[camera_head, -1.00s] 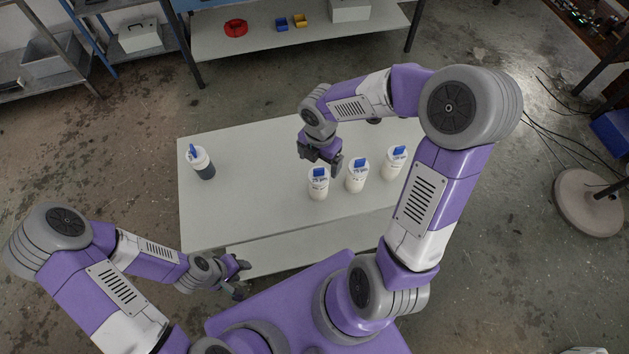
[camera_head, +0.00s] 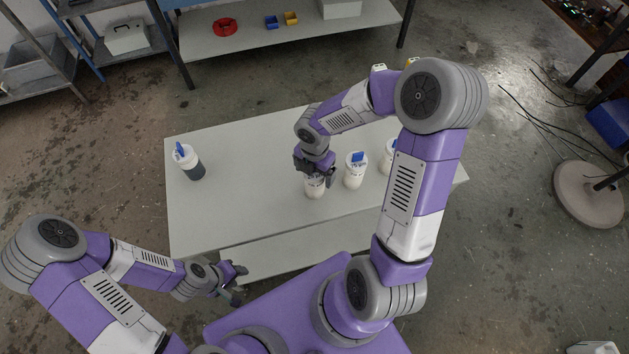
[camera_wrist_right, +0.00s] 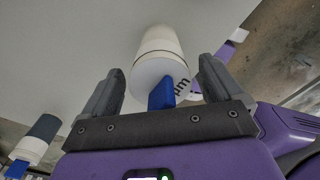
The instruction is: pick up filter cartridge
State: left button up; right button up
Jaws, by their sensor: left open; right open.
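Three white filter cartridges with blue tabs stand in a row on the white table (camera_head: 225,215). The left cartridge of the row (camera_head: 314,188) is right under my right gripper (camera_head: 315,169), which partly hides it. In the right wrist view this cartridge (camera_wrist_right: 159,60) lies between the two open fingers of the gripper (camera_wrist_right: 160,85), with visible room on both sides. The middle cartridge (camera_head: 354,172) stands just to its right, and the right one (camera_head: 387,157) is partly hidden by my arm. My left gripper (camera_head: 238,283) is open and empty near the table's front edge.
A cartridge with a dark body, white cap and blue tab (camera_head: 188,162) stands at the table's left end. The table between it and the row is clear. A shelf (camera_head: 250,45) with a red ring and small bins stands behind.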

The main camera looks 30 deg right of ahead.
jog(key=shift+c, duration=0.2)
jog(key=c, duration=1.4)
jog(key=shift+r, duration=0.15)
jog(key=shift+c, duration=0.2)
notch_tip(320, 180, up, 10)
jog(key=p, duration=0.3)
jog(key=shift+f, duration=0.2)
notch_tip(320, 180, up, 4)
jog(key=p, duration=0.3)
jog(key=shift+f, duration=0.15)
notch_tip(320, 180, up, 10)
jog(key=p, duration=0.9)
jog(key=shift+f+p, duration=0.15)
jog(key=shift+p, duration=0.25)
